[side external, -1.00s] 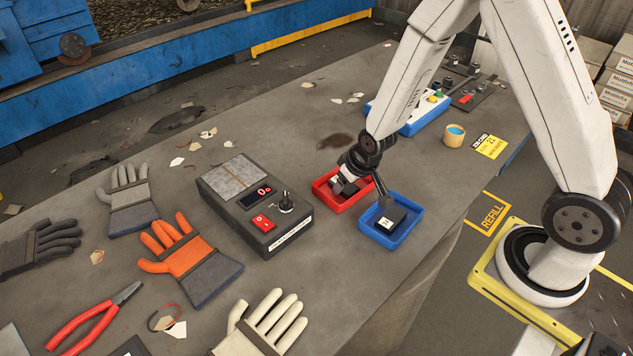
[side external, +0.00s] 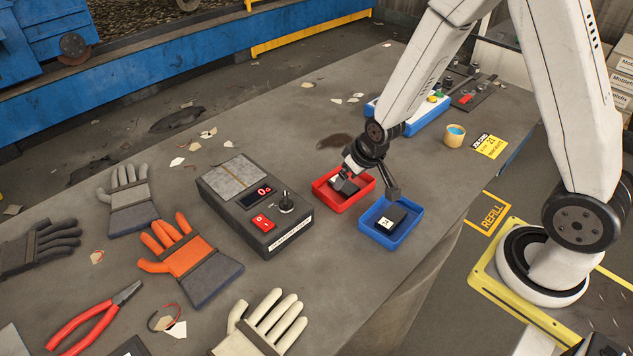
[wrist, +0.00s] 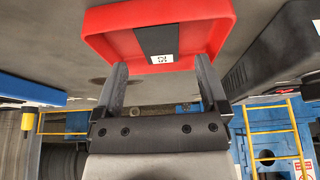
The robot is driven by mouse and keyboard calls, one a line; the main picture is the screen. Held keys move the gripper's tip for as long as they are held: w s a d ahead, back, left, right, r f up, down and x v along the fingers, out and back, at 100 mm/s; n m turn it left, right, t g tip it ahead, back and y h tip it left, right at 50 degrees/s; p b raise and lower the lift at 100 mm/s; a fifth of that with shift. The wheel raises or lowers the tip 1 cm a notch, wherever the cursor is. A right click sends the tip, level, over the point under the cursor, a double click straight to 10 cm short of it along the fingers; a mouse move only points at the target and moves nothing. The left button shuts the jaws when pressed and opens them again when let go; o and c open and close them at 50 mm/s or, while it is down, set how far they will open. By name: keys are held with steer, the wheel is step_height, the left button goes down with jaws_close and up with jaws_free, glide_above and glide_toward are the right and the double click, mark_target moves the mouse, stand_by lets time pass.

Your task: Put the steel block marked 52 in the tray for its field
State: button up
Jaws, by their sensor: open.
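The steel block marked 52 (wrist: 157,42) is dark with a white label and lies in the red tray (wrist: 110,40). In the side view the block (side external: 345,186) shows in the red tray (side external: 327,197), partly covered by my gripper. My gripper (side external: 372,180) is above the trays, tilted. In the wrist view my gripper (wrist: 162,85) has its two fingers spread wide apart, with the block beyond them and clear of both. The blue tray (side external: 375,236) stands just right of the red one and holds a dark block (side external: 392,216) with a white label.
A dark grey box (side external: 255,205) with a red display and knob stands left of the trays. Gloves (side external: 190,260) and red pliers (side external: 95,315) lie at the front left.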

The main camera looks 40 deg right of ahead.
steer(key=v, duration=0.8)
steer(key=shift+r, duration=0.35)
steer(key=shift+s, duration=0.15)
stand_by(0.4)
steer(key=s+a+g, duration=0.1)
steer(key=s+g, duration=0.1)
steer(key=s, duration=0.5)
steer(key=shift+s+a+r, duration=0.3)
steer(key=shift+s+r, duration=0.05)
stand_by(0.8)
